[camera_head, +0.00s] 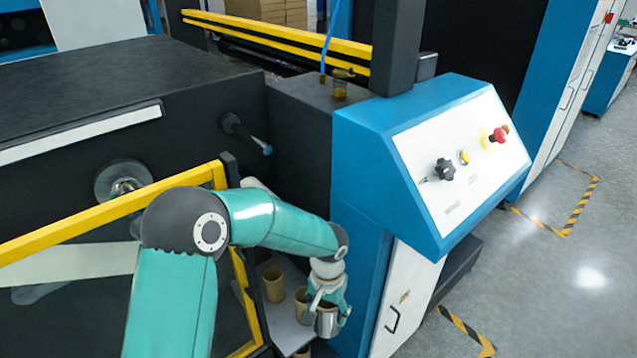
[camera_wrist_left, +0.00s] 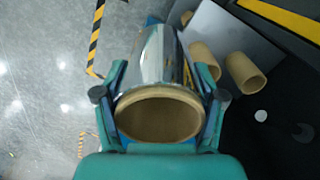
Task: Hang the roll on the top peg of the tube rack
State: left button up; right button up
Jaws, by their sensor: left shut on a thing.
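My left gripper (camera_head: 328,290) is low in the middle of the head view, shut on a shiny silver roll (camera_head: 327,323). In the left wrist view the fingers (camera_wrist_left: 160,105) clasp both sides of the roll (camera_wrist_left: 160,60), and its brown cardboard core end faces the camera. The tube rack's grey panel (camera_head: 284,328) is behind and left of the gripper, partly hidden by the arm; it also shows in the left wrist view (camera_wrist_left: 225,35). Brown tubes (camera_head: 274,284) stand out from it. I cannot tell which is the top peg or whether the roll touches the rack. My right gripper is not in view.
A blue control console (camera_head: 360,150) with a white panel stands just right of the arm. A yellow-framed guard (camera_head: 110,212) and the dark machine (camera_head: 120,90) are on the left. Grey floor (camera_head: 560,290) on the right is clear, with striped tape.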

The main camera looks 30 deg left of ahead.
pick_arm(q)
jog(key=shift+w+d, duration=0.1)
jog(key=shift+d, duration=0.25)
